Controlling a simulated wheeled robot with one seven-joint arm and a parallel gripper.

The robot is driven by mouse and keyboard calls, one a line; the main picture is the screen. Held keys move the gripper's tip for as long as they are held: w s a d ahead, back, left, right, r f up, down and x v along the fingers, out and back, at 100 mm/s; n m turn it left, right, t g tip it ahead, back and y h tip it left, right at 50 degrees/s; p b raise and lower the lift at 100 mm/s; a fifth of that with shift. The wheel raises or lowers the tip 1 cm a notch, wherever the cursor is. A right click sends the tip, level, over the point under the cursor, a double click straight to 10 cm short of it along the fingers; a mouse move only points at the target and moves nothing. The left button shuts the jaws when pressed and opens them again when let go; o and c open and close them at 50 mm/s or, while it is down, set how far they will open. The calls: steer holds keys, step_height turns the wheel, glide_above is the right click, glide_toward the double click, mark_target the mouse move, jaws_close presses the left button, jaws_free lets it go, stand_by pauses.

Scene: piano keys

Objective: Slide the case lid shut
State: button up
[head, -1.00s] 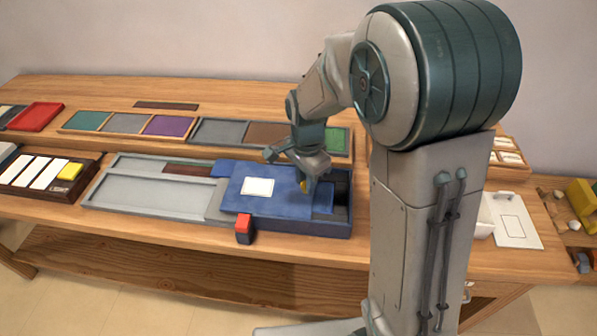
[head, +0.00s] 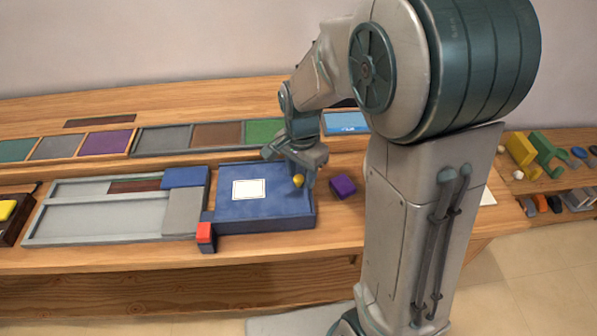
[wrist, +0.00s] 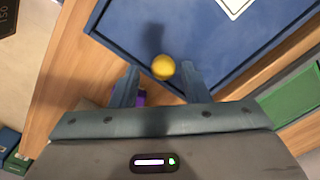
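The blue case lid (head: 270,206) bears a white label (head: 249,190) and lies over the blue case (head: 265,226). No dark opening shows at its right end now. A small yellow knob (head: 298,181) stands near the lid's right edge; it also shows in the wrist view (wrist: 163,67). My gripper (head: 291,168) is over the right end of the lid, at the knob. In the wrist view my gripper's fingers (wrist: 160,76) are apart, with the knob between their tips and visible gaps on both sides. I cannot tell whether a finger touches the lid.
A purple block (head: 343,186) sits on the table right of the case. A red-topped block (head: 205,233) stands at the case's front left corner. A grey tray (head: 95,225) extends to the left. Coloured panels (head: 217,136) line the back.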

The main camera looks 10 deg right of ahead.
step_height(320, 180, up, 14)
steer(key=shift+p, duration=0.4)
stand_by(0.3)
steer(key=shift+f, duration=0.1)
steer(key=s+d+f+n+t, duration=0.1)
steer(key=s+d+n, duration=0.2)
steer(key=s, duration=0.4)
steer(key=s+d+f+n+t+p, duration=0.1)
steer(key=s+d+n, duration=0.2)
steer(key=s+n, duration=0.3)
steer(key=shift+s+f+n+t, duration=0.15)
steer(key=shift+s+n+t, duration=0.2)
steer(key=shift+s, duration=0.2)
stand_by(0.9)
